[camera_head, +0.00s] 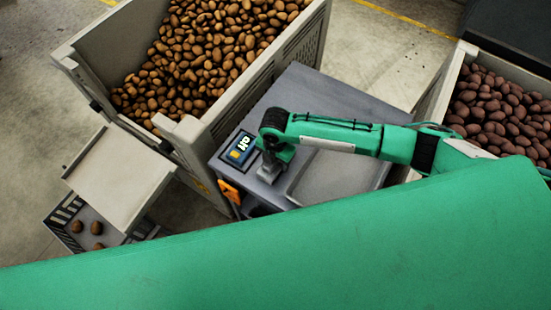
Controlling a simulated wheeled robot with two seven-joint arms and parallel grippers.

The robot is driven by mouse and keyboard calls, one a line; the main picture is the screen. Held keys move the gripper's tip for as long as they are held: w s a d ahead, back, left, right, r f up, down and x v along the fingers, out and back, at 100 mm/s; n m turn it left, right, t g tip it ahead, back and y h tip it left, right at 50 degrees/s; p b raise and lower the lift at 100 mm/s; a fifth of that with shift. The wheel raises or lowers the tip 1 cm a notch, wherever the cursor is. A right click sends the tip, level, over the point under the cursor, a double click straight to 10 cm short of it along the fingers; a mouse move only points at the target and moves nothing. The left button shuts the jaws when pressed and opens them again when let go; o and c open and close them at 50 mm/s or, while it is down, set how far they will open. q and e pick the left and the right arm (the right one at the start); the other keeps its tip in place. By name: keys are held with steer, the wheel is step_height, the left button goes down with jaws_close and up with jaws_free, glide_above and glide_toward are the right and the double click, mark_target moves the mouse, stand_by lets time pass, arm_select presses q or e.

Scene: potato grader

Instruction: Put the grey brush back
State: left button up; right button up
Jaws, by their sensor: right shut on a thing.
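My right arm comes in from the right over the grey bench. Its gripper (268,172) points down at the bench's left part, next to the small display panel. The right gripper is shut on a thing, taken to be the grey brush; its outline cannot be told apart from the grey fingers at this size. Whether it touches the bench top cannot be told. My left gripper is not in view.
The grey bench (315,98) carries a display panel (240,148) and a light grey tray (335,178). An orange item (230,192) is at its left side. Potato bins stand behind (190,132) and right (440,88). A chute (120,178) overhangs a dark crate (62,212) at left.

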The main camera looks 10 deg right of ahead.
steer(key=shift+f, duration=0.15)
steer(key=o, duration=1)
steer(key=shift+c, duration=0.2)
step_height(320, 180, up, 11)
steer(key=shift+w+r+b, duration=0.15)
steer(key=shift+b, duration=1)
steer(key=shift+r, duration=0.55)
